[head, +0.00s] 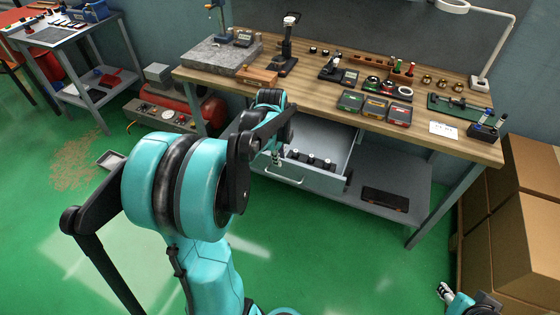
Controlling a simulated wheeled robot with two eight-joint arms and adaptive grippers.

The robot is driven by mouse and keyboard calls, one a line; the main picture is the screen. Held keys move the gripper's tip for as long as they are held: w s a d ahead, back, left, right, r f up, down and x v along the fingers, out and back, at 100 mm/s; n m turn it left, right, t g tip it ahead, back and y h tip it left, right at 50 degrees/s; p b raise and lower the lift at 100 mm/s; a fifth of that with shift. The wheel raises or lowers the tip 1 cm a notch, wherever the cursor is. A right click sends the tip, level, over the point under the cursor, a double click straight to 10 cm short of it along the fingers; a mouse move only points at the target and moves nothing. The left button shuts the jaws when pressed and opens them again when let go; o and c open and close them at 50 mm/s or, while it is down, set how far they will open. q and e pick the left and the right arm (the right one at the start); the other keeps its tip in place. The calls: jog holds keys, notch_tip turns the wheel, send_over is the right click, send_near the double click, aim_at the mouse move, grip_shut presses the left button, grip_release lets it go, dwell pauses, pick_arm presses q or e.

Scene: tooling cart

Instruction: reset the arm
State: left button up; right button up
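My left arm, teal and black, comes up from the bottom of the head view. Its gripper (277,157) is small in the view, over the left part of an open grey drawer (318,180) under the workbench. I cannot tell whether it touches the drawer, whether its fingers are open, or whether it holds anything. My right gripper (444,291) shows small at the lower right, above the green floor and near the cardboard boxes. Its finger opening is too small to tell.
The wooden workbench (455,140) carries gauges, small cases and a lamp (490,50). Several dark holders stand in the drawer. A dark case (385,198) lies on the lower shelf. Cardboard boxes (520,235) stack at the right. A cart (85,85) stands far left. Green floor is open in front.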

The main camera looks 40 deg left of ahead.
dwell(0.5)
pick_arm(q)
jog(key=s+d+r+n+t, duration=0.2)
jog(key=s+d+n, duration=0.4)
jog(key=d, duration=0.4)
jog(key=s+d+r+n+t, duration=0.2)
jog(key=s+d+n, duration=0.4)
jog(key=d+n, duration=0.3)
jog(key=shift+s+d+r+t+h, duration=0.3)
jog(key=shift+d+r+t, duration=0.15)
jog(key=shift+d, duration=0.65)
jog(key=shift+f, duration=0.1)
dwell(1.8)
